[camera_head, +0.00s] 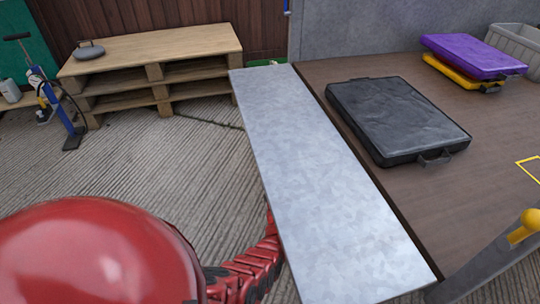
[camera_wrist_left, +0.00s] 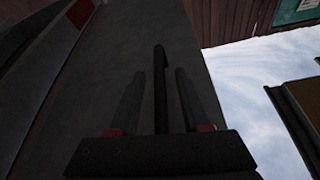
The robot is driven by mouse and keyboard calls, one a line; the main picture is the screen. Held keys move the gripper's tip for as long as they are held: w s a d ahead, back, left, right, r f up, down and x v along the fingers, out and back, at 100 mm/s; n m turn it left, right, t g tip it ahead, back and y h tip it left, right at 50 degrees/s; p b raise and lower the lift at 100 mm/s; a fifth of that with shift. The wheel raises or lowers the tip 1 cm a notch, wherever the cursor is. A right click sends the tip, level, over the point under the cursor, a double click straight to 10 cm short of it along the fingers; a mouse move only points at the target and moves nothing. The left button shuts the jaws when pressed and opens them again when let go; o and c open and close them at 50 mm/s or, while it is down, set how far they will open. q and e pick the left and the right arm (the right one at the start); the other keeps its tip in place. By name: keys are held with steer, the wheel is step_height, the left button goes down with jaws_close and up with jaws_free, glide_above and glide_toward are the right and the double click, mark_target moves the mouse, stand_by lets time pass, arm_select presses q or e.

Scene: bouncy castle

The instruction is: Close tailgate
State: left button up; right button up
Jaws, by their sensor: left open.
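The tailgate (camera_head: 310,190) is a long grey metal panel lying folded down flat, level with the brown bed floor (camera_head: 440,190). My red left arm reaches in from the lower left and goes under its near outer edge, so the left gripper is hidden in the head view. In the left wrist view, the left gripper (camera_wrist_left: 156,76) is open beneath the tailgate's dark underside (camera_wrist_left: 205,70). A dark upright bar (camera_wrist_left: 160,100) stands between its two fingers; I cannot tell whether they touch it. My right gripper is not in view.
On the bed lie a black case (camera_head: 395,115), stacked purple (camera_head: 470,55) and yellow cases, and a grey crate (camera_head: 515,45). A wooden pallet stack (camera_head: 150,60) and a blue pump (camera_head: 65,115) stand left. A yellow-knobbed post (camera_head: 500,250) is at lower right.

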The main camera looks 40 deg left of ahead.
arm_select(q)
jaws_close()
stand_by(1.3)
